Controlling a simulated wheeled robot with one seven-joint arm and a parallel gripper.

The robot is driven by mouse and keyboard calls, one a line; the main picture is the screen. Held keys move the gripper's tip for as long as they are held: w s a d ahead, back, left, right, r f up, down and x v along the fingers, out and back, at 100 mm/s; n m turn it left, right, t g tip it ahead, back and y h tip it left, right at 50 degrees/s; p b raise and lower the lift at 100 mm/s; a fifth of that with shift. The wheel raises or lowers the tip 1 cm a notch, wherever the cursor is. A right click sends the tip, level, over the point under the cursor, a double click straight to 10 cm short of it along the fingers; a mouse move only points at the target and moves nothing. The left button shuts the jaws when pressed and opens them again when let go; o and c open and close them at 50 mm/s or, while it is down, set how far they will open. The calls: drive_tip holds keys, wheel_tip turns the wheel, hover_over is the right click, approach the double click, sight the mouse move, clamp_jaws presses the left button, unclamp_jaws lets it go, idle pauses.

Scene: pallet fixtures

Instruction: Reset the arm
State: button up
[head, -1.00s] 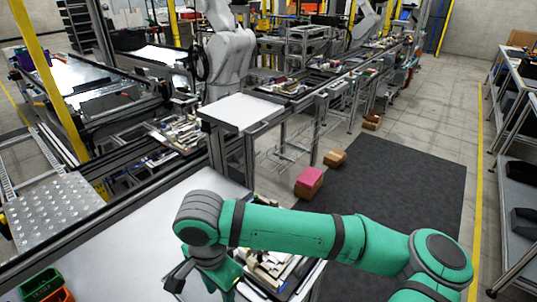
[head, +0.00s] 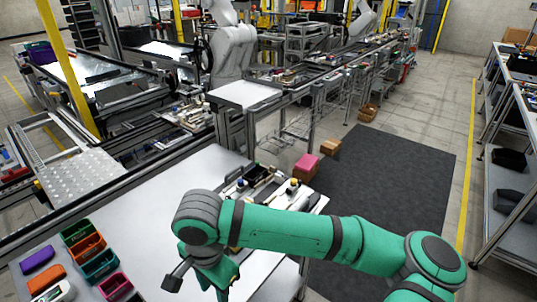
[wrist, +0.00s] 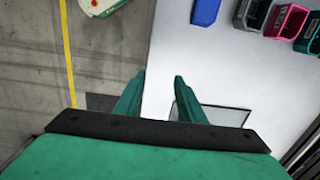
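My green arm reaches across the lower part of the head view, with its wrist bent down over the white table (head: 150,205). My gripper (wrist: 160,80) is open in the wrist view, with its two green fingers apart and nothing visible between them. In the head view my gripper (head: 216,284) hangs over the table, and its fingertips are hard to make out.
Small bins, including an orange one (head: 86,248) and a teal one (head: 100,265), stand on the table at lower left. A fixture with parts (head: 262,185) lies at the table's far right corner. A dark mat (head: 385,190) covers floor to the right.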

drive_tip(key=a+r+n+y, duration=0.35)
drive_tip(key=a+y, duration=0.45)
drive_tip(key=a, duration=0.9)
drive_tip(key=w+a+r+t+y, duration=0.4)
drive_tip(key=a+r+t+y, duration=0.15)
drive_tip(key=r+y, duration=0.35)
drive_tip(key=w+d+f+m+t+h, duration=0.4)
drive_tip(key=d+m+t, duration=0.1)
drive_tip(key=d+t, duration=0.35)
drive_tip(key=s+d+f+m+t+h, duration=0.2)
drive_tip(key=s+d+f+t+h, duration=0.3)
drive_tip(key=d+f+h, duration=0.6)
drive_tip(key=s+d+f+n+g+h, duration=0.1)
drive_tip(key=s+d+f+n, duration=0.2)
drive_tip(key=s, duration=0.5)
drive_tip(key=s+d+f+n+g, duration=0.1)
drive_tip(key=s+d+f+n, duration=0.3)
drive_tip(key=s+d, duration=0.3)
drive_tip(key=s+d+f+n+g+h, duration=0.1)
drive_tip(key=s+d+f+n, duration=0.2)
drive_tip(key=s, duration=0.7)
drive_tip(key=shift+s+d+f+n+g+h, duration=0.3)
drive_tip(key=shift+s+d+f+n+g, duration=0.1)
drive_tip(key=shift+d+f, duration=0.75)
